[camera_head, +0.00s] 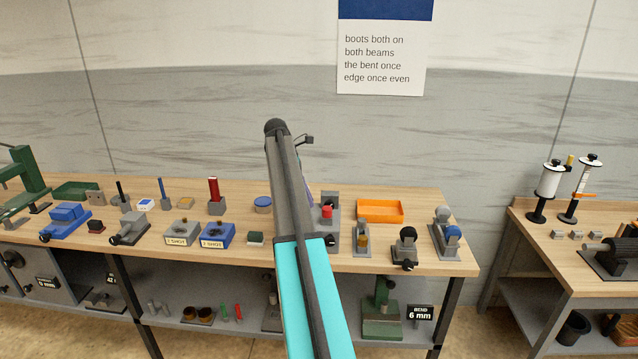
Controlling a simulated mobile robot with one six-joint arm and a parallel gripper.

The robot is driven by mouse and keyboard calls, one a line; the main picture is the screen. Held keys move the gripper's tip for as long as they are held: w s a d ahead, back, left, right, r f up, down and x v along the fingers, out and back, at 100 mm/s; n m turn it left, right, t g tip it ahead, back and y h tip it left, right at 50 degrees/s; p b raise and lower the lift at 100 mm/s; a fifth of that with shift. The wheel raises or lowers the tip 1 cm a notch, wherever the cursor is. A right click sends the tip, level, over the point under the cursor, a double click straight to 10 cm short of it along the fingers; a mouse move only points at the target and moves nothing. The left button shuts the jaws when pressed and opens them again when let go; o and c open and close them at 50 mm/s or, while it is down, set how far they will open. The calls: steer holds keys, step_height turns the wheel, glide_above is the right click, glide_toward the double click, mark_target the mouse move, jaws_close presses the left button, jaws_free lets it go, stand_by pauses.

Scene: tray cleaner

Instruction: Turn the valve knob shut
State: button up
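I cannot tell for sure which fitting is the valve knob. A round blue knob (452,232) sits on a grey block at the right end of the wooden bench. A round black knob (407,233) on a small dark base stands to its left. A red-topped piece (327,211) on a grey fixture sits beside my arm and is partly covered by it. My arm, cyan below and grey above, rises across the middle of the view in front of the bench. My gripper does not show clearly; the arm's far end is dark and small.
An orange tray (380,211) lies at the back of the bench (290,190). Blue and grey vises, blocks and small fixtures crowd its left half. The shelf below holds more tools. A second bench (545,262) stands at right, across a gap, with white spools.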

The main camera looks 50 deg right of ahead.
steer(key=w+a+f+n+g+b, duration=0.1)
steer(key=w+a+f, duration=0.1)
steer(key=a+f, duration=0.75)
steer(key=w+a+f+n+b, duration=0.15)
steer(key=a+f, duration=0.45)
steer(key=f, duration=0.6)
steer(key=s+a+f+g+b, duration=0.1)
steer(key=s+a+f, duration=0.2)
steer(key=a+f, duration=0.6)
steer(key=s+a+f+b, duration=0.2)
steer(key=s+a+f, duration=0.1)
steer(key=a+f, duration=0.55)
steer(key=s+a+f+b, duration=0.2)
steer(key=s+a+f, duration=1.25)
steer(key=f, duration=0.35)
steer(key=s+a+f+m+y+b, duration=0.1)
steer(key=s+a+f+m, duration=0.2)
steer(key=s+a+m, duration=0.2)
steer(key=s+a+f+m+y+b, duration=0.1)
steer(key=s+a+f+m, duration=0.3)
steer(key=s, duration=0.7)
steer(key=shift+s+a+m+t, duration=0.3)
steer(key=shift+s+a+m, duration=0.1)
steer(key=shift+m, duration=0.85)
steer(key=shift+r, duration=0.1)
steer(key=shift+a, duration=0.1)
